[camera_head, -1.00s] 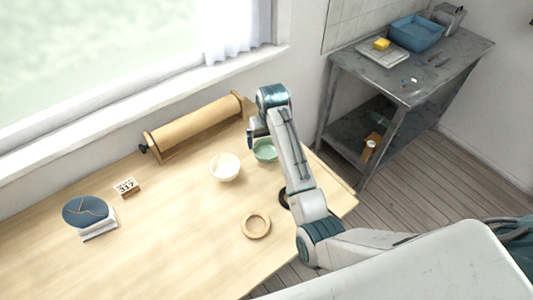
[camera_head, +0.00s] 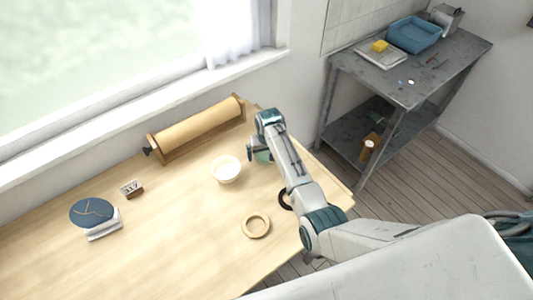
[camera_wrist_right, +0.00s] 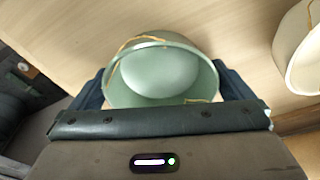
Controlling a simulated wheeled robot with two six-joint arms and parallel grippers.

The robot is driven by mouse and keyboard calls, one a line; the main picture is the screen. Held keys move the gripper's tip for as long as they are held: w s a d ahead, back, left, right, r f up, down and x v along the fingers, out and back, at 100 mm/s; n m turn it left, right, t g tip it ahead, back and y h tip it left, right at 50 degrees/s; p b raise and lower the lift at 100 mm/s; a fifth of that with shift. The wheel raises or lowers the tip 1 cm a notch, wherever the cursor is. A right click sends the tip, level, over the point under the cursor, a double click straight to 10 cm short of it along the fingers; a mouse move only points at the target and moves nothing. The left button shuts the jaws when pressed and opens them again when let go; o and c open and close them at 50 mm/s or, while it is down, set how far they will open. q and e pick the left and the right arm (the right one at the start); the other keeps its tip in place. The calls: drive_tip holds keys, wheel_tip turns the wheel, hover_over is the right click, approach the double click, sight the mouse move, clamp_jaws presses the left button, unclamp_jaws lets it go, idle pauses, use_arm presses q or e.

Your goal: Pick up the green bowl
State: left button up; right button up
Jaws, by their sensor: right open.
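The green bowl (camera_head: 263,157) stands on the wooden table, mostly hidden behind my right gripper in the head view. In the right wrist view the bowl (camera_wrist_right: 160,72) is pale green with gold seams, its open mouth facing the camera. My right gripper (camera_head: 255,153) is down at the bowl, its dark fingers open on either side of the bowl. Whether the fingers touch its wall I cannot tell. My left gripper is not in view.
A cream bowl (camera_head: 226,169) stands just left of the green one, also at the right edge in the wrist view. A paper roll (camera_head: 200,130) sits behind. A blue plate (camera_head: 92,212) stands left; the table's middle is clear.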

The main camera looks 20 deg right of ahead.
drive_tip(key=shift+f, duration=0.25)
drive_tip(key=c, duration=1)
drive_tip(key=shift+o, duration=0.2)
drive_tip(key=shift+r, duration=0.1)
